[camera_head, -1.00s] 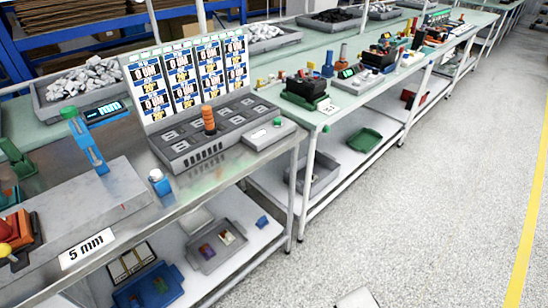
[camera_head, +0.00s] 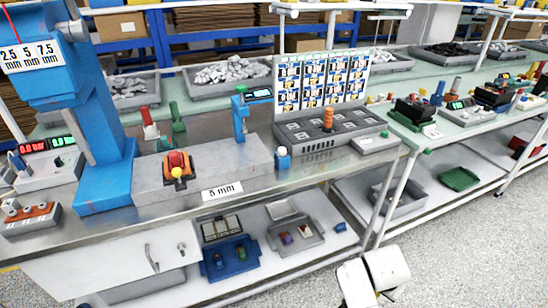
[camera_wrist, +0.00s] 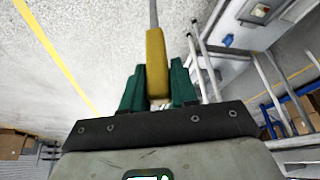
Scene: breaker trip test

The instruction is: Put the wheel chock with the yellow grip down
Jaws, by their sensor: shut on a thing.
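My gripper (camera_wrist: 158,84) shows in the wrist view with its green fingers on both sides of a yellow grip (camera_wrist: 156,55). It is shut on this grip of the wheel chock. A thin grey rod (camera_wrist: 153,12) runs on from the grip's far end to the top edge of the picture. The chock's body cannot be made out. The gripper and the chock are not visible in the head view.
In the head view, a steel workbench (camera_head: 330,172) carries a blue press (camera_head: 95,110), a red-orange fixture with a yellow knob (camera_head: 178,168) and a grey breaker panel (camera_head: 325,130). Trays (camera_head: 297,236) lie on its lower shelf. Speckled floor (camera_head: 470,255) is open at right.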

